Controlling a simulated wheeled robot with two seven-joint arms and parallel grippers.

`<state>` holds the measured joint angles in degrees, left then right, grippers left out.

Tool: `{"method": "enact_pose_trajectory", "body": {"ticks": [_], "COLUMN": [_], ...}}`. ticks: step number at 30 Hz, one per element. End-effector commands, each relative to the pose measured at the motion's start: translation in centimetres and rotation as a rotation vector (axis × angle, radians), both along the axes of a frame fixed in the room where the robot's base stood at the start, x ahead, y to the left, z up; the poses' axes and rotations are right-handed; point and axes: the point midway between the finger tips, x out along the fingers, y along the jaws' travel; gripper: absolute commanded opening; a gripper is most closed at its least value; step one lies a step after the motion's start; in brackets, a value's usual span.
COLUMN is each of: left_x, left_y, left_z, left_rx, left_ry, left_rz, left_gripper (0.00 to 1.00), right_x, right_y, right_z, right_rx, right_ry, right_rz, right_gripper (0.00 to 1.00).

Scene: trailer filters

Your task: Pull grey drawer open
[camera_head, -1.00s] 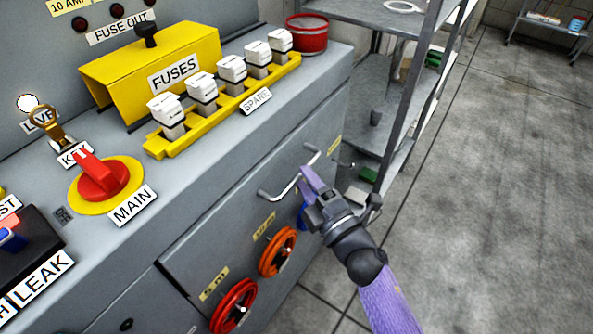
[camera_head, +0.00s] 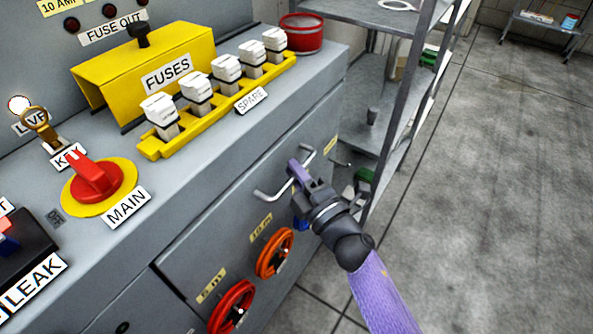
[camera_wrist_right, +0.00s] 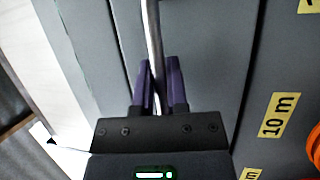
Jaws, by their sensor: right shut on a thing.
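The grey drawer (camera_head: 208,231) is in the front of the grey cabinet in the head view, and its front looks flush with the cabinet face. Its metal bar handle (camera_head: 268,194) runs along the upper part of the drawer front. My right gripper (camera_head: 293,172) is at the handle, towards its right part. In the right wrist view the purple fingers (camera_wrist_right: 158,88) stand on either side of the handle bar (camera_wrist_right: 153,40) and are shut on it. The gripper hides part of the handle in the head view. My left gripper is not in view.
Orange (camera_head: 274,253) and red (camera_head: 232,306) reels are on the front below the handle. The cabinet top carries a yellow fuse rack (camera_head: 222,108), a red main switch (camera_head: 95,177) and a red tin (camera_head: 301,34). A metal shelf (camera_head: 398,110) stands right; open floor (camera_head: 480,200) lies beyond.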

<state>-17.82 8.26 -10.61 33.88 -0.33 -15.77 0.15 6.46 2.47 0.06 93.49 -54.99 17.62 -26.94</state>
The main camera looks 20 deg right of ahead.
Motion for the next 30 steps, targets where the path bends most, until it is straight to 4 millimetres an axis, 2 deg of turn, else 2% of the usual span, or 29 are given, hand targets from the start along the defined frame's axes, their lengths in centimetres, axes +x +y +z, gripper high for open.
{"method": "enact_pose_trajectory", "body": {"ticks": [14, 30], "left_x": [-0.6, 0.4], "left_y": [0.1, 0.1], "left_z": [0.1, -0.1], "left_rx": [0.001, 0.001], "left_ry": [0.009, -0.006], "left_rz": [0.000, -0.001], "left_gripper": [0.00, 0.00], "right_x": [0.0, 0.0], "right_y": [0.0, 0.0], "right_z": [-0.1, -0.1], "right_rx": [0.000, -0.001], "right_ry": [0.001, 0.002], "right_rz": [0.000, 0.000], "right_gripper": [0.00, 0.00]}}
